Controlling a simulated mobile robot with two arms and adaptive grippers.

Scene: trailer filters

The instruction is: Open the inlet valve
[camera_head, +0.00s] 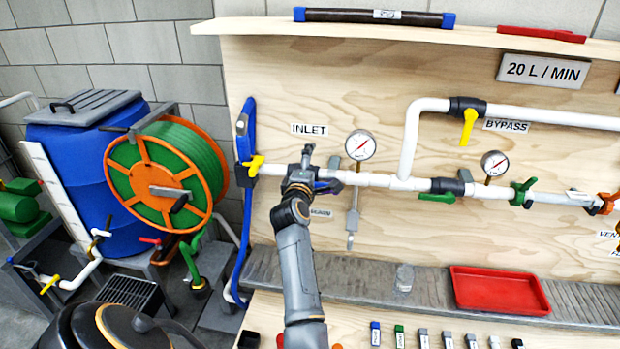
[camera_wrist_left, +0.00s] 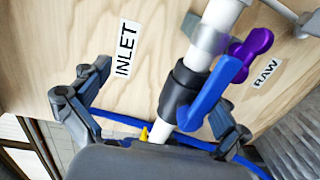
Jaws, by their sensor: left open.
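The inlet valve is a dark sleeve (camera_wrist_left: 180,90) on the white pipe, with a blue lever handle (camera_wrist_left: 213,92) slanting beside the pipe in the left wrist view. In the head view my gripper mostly covers it; a bit of blue (camera_head: 322,187) shows. The INLET label (camera_head: 310,130) is above it, and also shows in the wrist view (camera_wrist_left: 124,50). My left gripper (camera_head: 305,172) is at the pipe in front of the valve, open. In the wrist view its fingers (camera_wrist_left: 158,98) stand apart, either side of the valve; contact cannot be told. My right gripper is not in view.
A purple knob (camera_wrist_left: 252,52) sits close by the valve, near the RAW label (camera_wrist_left: 266,73). A gauge (camera_head: 360,145) is right of the gripper. A yellow handle (camera_head: 253,166) and blue hose (camera_head: 245,200) are left. A red tray (camera_head: 500,291) stands on the grey shelf.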

